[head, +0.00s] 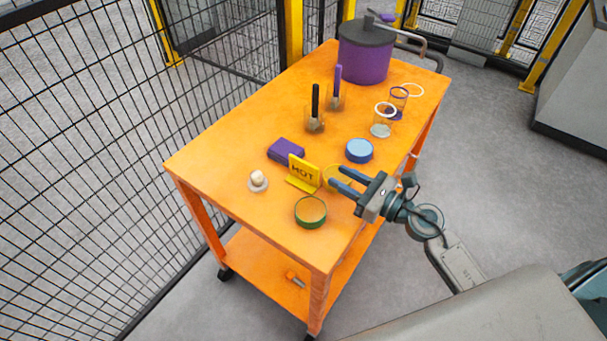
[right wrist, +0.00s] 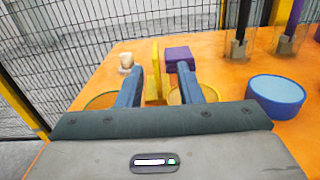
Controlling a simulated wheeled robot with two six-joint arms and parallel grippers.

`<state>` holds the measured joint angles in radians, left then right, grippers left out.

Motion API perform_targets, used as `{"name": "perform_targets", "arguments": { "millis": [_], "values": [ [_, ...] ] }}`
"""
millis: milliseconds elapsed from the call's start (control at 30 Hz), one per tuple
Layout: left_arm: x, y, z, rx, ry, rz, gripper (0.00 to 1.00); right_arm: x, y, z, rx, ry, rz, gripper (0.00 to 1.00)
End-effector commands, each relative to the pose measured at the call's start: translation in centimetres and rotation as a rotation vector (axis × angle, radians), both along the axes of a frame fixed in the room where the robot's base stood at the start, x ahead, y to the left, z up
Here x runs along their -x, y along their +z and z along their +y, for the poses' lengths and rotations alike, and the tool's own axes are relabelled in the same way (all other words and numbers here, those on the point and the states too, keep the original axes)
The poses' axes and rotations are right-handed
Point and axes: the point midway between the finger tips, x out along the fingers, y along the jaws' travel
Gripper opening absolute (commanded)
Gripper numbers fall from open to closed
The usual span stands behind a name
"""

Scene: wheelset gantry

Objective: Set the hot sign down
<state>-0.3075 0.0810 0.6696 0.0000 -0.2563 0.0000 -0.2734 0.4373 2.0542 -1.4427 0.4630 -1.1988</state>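The yellow hot sign (head: 304,171) stands upright on its foot on the orange table, its HOT lettering facing the head camera. In the right wrist view the sign (right wrist: 156,75) shows edge-on, in line with the gap between my fingers. My right gripper (head: 335,175) is open and empty, with its two dark blue fingers spread; the fingertips also show in the right wrist view (right wrist: 157,72). In the head view they are just right of the sign, apart from it. My left gripper is not in view.
Near the sign on the orange table (head: 225,165) are a purple block (head: 286,149), a green ring-shaped dish (head: 310,212), a white egg-like piece (head: 258,180) and a blue round tin (head: 359,150). Clear holders and a purple pot (head: 364,58) are further back. The table's left part is clear.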

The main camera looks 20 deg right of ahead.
Motion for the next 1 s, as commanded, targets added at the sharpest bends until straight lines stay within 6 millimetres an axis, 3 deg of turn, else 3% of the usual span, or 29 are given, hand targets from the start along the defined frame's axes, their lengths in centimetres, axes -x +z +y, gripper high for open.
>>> {"name": "perform_targets", "arguments": {
  "millis": [433, 667, 1000],
  "values": [
    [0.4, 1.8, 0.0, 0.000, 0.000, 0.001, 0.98, -3.6, -0.2, 3.1, 0.036, 0.019, -0.005, 0.33],
    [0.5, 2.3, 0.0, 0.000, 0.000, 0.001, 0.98, -4.6, -0.2, 4.0, 0.036, 0.020, -0.003, 0.33],
    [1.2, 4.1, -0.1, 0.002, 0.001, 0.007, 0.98, -7.8, -0.2, 6.9, 0.035, 0.019, -0.003, 0.33]
  ]
}}
